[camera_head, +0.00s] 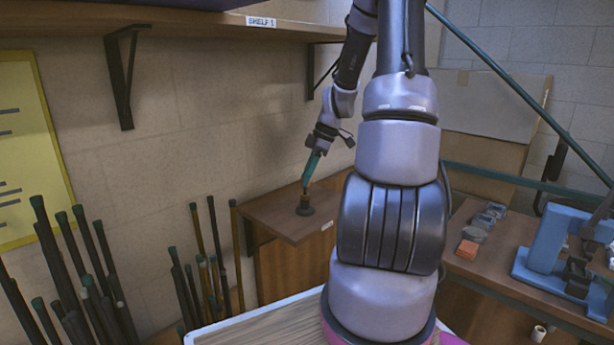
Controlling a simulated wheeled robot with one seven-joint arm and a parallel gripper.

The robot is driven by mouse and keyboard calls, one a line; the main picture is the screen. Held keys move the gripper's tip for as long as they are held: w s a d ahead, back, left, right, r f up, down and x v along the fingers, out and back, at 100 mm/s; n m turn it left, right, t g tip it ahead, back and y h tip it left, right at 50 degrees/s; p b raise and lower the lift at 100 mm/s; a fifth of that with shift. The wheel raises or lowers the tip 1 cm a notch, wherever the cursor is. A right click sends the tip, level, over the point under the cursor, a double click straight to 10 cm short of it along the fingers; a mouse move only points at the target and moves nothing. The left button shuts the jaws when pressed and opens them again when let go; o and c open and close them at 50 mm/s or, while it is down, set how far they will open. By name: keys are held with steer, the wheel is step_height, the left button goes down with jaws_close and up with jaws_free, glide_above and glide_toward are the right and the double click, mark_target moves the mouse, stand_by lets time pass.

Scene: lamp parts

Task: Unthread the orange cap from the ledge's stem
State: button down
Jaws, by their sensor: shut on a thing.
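My gripper (309,176) reaches down from the upper right with teal fingers, slightly tilted, over the wooden ledge. It is shut on the orange cap (305,188), of which only a small orange-red bit shows at the fingertips. The ledge's stem (304,202) is a short brownish post on a round dark base, standing upright on the ledge (268,217). The cap is right at the top of the stem. At this size I cannot tell whether it still sits on the thread or is just clear of it.
My arm blocks the middle of the view and the ledge's right part. Several dark rods with green ends (86,262) stand at the left. A shelf (190,22) runs overhead. A bench (500,250) at right holds an orange block (467,250) and a blue device (548,245).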

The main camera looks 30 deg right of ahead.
steer(key=shift+r, duration=0.85)
stand_by(0.3)
steer(key=shift+r, duration=0.85)
steer(key=shift+r, duration=0.1)
steer(key=shift+r, duration=1.9)
